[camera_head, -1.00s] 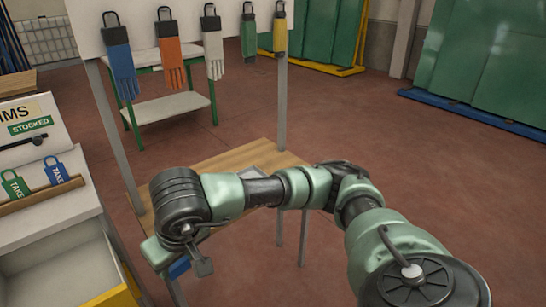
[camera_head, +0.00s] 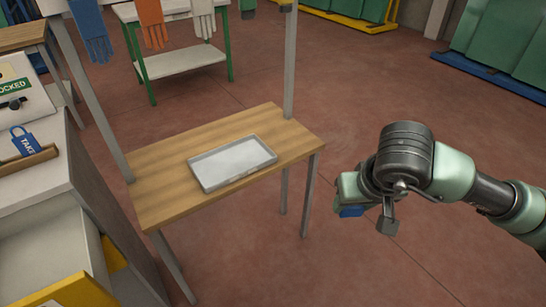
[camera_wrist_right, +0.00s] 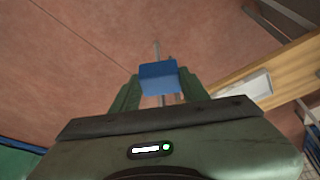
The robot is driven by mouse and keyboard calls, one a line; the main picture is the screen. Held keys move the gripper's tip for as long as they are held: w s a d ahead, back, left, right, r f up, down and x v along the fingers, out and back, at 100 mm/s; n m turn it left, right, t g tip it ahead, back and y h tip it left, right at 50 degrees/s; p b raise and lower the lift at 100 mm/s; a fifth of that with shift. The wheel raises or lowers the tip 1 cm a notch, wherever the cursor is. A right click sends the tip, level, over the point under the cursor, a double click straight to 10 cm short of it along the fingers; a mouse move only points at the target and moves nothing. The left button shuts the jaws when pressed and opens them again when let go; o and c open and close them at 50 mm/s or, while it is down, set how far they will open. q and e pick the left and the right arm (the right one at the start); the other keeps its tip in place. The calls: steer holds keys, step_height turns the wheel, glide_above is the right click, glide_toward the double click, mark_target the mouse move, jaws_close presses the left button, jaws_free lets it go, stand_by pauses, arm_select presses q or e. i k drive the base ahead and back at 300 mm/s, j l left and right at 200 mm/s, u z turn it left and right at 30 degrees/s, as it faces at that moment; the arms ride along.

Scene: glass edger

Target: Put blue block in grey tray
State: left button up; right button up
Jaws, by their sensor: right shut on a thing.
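The blue block (camera_head: 351,211) is held by my right gripper (camera_head: 352,195), to the right of the wooden table and clear of it. In the right wrist view the block (camera_wrist_right: 158,76) sits between the two fingers of my right gripper (camera_wrist_right: 159,88). The grey tray (camera_head: 232,163) lies empty on the wooden table, left of the gripper. It also shows at the right of the right wrist view (camera_wrist_right: 252,88). My left gripper is not in view.
The wooden table (camera_head: 160,190) has upright posts at its back and bare wood around the tray. A white cabinet (camera_head: 50,185) with an open drawer stands at the left. A white-topped table (camera_head: 180,62) stands behind. Red floor is free around my right arm.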

mark_target(222, 162)
steer(key=i+l+z, duration=0.1)
steer(key=i+u, duration=0.1)
steer(key=u, duration=0.25)
steer(key=l+u, duration=0.15)
steer(key=u, duration=0.25)
steer(key=i+l+u, duration=0.15)
steer(key=u, duration=0.2)
steer(key=i+l+u, duration=0.3)
steer(key=u, duration=0.15)
steer(key=i, duration=0.1)
